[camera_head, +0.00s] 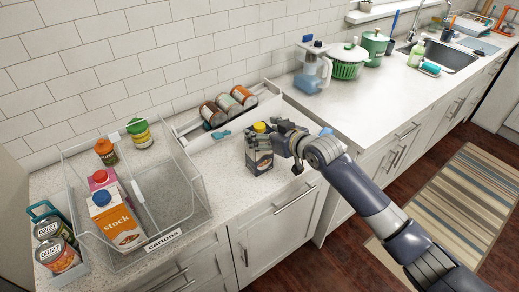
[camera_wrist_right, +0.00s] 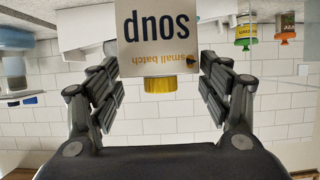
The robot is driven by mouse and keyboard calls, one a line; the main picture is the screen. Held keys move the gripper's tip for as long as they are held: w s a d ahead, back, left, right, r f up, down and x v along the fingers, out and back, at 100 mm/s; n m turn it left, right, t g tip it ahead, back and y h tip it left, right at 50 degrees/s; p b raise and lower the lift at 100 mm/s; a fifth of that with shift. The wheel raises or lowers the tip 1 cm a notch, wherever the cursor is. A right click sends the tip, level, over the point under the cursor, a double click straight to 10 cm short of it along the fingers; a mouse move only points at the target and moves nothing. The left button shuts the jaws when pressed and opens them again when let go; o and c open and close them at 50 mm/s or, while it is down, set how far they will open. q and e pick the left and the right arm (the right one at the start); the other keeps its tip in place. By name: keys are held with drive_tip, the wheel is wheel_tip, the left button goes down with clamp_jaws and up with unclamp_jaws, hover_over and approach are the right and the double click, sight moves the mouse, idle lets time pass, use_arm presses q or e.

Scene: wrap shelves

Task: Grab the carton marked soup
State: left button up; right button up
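The soup carton (camera_head: 259,152), dark and pale with a yellow cap, stands upright on the counter right of the clear bin. In the right wrist view the carton (camera_wrist_right: 158,40) appears upside down, with "soup" and "small batch" on its pale face and the yellow cap below. My right gripper (camera_head: 279,133) is at the carton's upper part, reaching in from the right. In the wrist view its fingers (camera_wrist_right: 158,65) lie on either side of the carton, close to its edges. Whether they press on it cannot be told. My left gripper is not in view.
Behind the soup carton, a white tray (camera_head: 188,128) holds several cans.

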clamp_jaws()
drive_tip(key=shift+r, duration=0.15)
drive_tip(key=shift+r, duration=0.15)
